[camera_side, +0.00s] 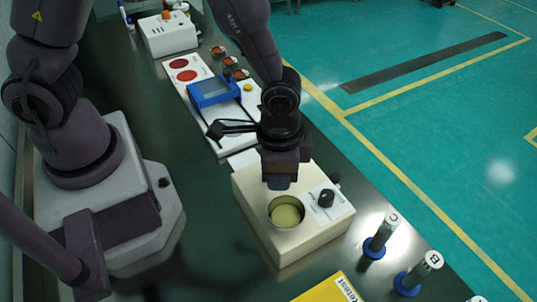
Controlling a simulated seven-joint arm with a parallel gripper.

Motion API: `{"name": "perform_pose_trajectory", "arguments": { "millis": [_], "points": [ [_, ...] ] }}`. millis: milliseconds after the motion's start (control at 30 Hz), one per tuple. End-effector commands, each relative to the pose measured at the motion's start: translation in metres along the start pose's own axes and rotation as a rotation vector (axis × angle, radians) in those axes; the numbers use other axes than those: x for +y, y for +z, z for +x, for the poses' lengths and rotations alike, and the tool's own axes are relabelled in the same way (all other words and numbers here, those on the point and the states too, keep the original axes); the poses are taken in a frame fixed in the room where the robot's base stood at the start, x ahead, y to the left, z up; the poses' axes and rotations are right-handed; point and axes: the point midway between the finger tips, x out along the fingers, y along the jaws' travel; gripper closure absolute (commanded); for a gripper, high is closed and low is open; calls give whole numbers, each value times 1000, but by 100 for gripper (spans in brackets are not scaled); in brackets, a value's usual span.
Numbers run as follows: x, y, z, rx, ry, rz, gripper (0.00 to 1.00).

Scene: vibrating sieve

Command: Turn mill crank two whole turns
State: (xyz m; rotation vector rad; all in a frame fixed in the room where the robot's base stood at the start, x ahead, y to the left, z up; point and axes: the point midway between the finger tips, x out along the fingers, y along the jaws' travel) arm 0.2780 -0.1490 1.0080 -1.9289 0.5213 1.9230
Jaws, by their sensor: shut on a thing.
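No part in view is clearly a mill crank. My gripper (280,184) points down over the cream machine box (292,247). It is shut at the back rim of a round metal cup (286,212) with pale yellow-green contents. The cup is upright at the top of the box; whether it rests there or is slightly raised cannot be told. The fingertips are small and partly hidden by my wrist. A black knob (326,198) sits on the box's pale panel, right of the cup.
Dark capped cylinders on blue bases, labelled C (382,236) and B (419,272), stand at right. A yellow labelled item (329,290) lies in front. Behind are a blue-framed device (213,91), red discs on a white board (186,76) and a white box (168,35).

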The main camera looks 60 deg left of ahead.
Motion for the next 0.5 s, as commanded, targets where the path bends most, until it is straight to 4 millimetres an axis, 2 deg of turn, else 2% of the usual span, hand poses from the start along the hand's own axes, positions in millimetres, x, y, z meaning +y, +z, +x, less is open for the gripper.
{"name": "perform_pose_trajectory", "arguments": {
  "millis": [233,500],
  "points": [
    [-2,18,2,-11,-2,-5,91],
    [-2,22,3,-15,-2,-6,92]
  ]
}}
